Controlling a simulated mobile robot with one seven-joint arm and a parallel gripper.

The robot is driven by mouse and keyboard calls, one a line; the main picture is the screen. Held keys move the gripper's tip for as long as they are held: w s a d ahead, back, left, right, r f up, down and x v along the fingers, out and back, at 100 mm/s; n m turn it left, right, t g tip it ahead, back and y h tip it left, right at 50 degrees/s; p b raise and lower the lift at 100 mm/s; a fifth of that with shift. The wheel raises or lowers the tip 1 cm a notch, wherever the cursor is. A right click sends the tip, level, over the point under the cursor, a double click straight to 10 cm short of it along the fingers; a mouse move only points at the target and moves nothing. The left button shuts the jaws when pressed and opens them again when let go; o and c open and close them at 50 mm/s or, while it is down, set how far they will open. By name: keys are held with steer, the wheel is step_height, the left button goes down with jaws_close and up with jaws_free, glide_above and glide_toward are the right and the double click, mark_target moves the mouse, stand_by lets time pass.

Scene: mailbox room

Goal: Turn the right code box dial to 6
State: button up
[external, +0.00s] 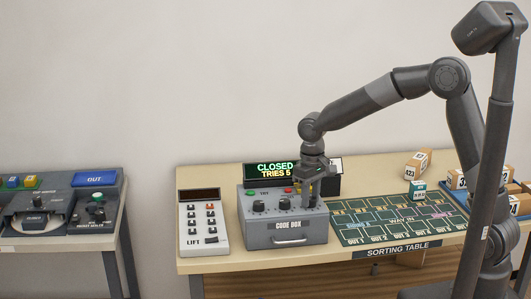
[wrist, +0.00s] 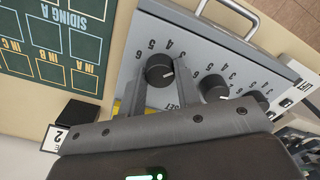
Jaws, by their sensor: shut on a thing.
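The grey code box (external: 285,232) stands on the sorting table with a row of black dials on its sloped top. My gripper (external: 308,192) reaches down over its right end. In the wrist view my gripper (wrist: 161,84) has its two fingers on either side of the right dial (wrist: 160,70), shut on it. The numbers 6, 5, 4 and 3 show printed around this dial. Its small pale mark is too small to read against a number. The middle dial (wrist: 214,88) stands free beside the fingers. The display (external: 273,170) behind the box reads CLOSED, TRIES 5.
The lift keypad (external: 203,225) stands left of the box. The green sorting mat (external: 400,217) lies to the right. A separate desk (external: 60,240) is at the far left.

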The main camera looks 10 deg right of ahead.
steer(key=n, duration=0.5)
steer(key=shift+n, duration=0.3)
steer(key=n, duration=1.2)
steer(key=shift+n, duration=0.4)
steer(key=n, duration=0.5)
steer(key=shift+n, duration=0.3)
steer(key=o, duration=1)
step_height(320, 180, up, 11)
steer(key=shift+f, duration=0.1)
